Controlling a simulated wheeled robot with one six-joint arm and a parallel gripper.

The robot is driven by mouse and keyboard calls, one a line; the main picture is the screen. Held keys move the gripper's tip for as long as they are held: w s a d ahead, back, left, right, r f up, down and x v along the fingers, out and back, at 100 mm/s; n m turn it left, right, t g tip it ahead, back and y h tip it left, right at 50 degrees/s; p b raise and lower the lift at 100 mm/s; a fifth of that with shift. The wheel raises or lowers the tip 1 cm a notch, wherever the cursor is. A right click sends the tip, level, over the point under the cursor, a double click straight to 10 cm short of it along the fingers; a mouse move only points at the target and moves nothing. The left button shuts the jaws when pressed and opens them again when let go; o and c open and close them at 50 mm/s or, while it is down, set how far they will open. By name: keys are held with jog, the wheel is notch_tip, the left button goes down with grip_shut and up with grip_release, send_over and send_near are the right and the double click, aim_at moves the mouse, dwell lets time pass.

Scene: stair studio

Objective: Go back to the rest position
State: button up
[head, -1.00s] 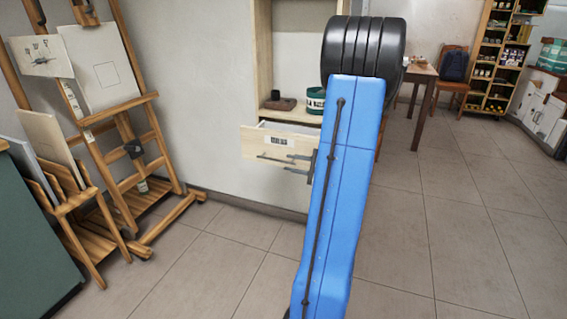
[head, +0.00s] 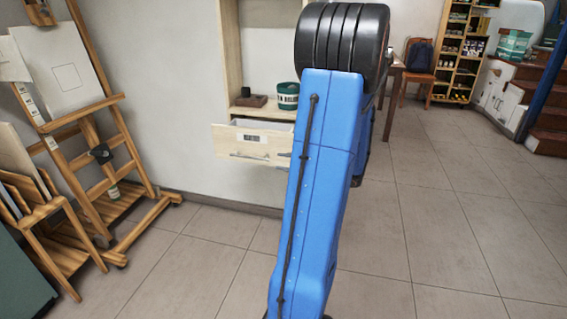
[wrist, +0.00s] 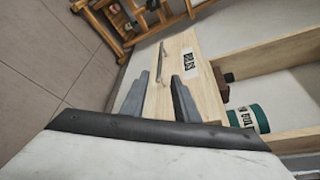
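My gripper (wrist: 160,76) shows in the wrist view with its two grey fingers spread apart and nothing between them but a view of the drawer front. A light wooden drawer (head: 240,143) stands partly pulled out of a wooden cabinet in the head view. Its front, with a label and a metal bar handle, also shows in the wrist view (wrist: 188,45).
A green-and-white tin (head: 288,97) and a dark brown block (head: 251,101) sit on the shelf above the drawer. A wooden easel (head: 95,130) and a rack with boards (head: 45,225) stand at left. Open tiled floor (head: 440,210) lies at right, with a chair (head: 418,82) farther back.

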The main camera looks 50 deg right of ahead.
dwell(0.3)
jog(key=w+a+r+n+g+y, duration=0.1)
jog(key=w+a+n+g+y, duration=0.25)
jog(key=a, duration=1.05)
jog(key=a+r+n+g+y, duration=0.1)
jog(key=a+n+g+y, duration=0.45)
jog(key=a, duration=0.95)
jog(key=s+a+n+g+h, duration=0.35)
jog(key=s+a+n, duration=0.25)
jog(key=a, duration=0.4)
jog(key=s+a+r+n+t+h, duration=0.1)
jog(key=s+a+r+n+h, duration=0.2)
jog(key=s+n+h, duration=0.3)
jog(key=s+n, duration=0.2)
jog(key=s, duration=0.2)
jog(key=shift+a+n+t, duration=0.15)
jog(key=shift+n+t, duration=0.15)
jog(key=shift+t, duration=0.05)
jog(key=shift+h, duration=0.25)
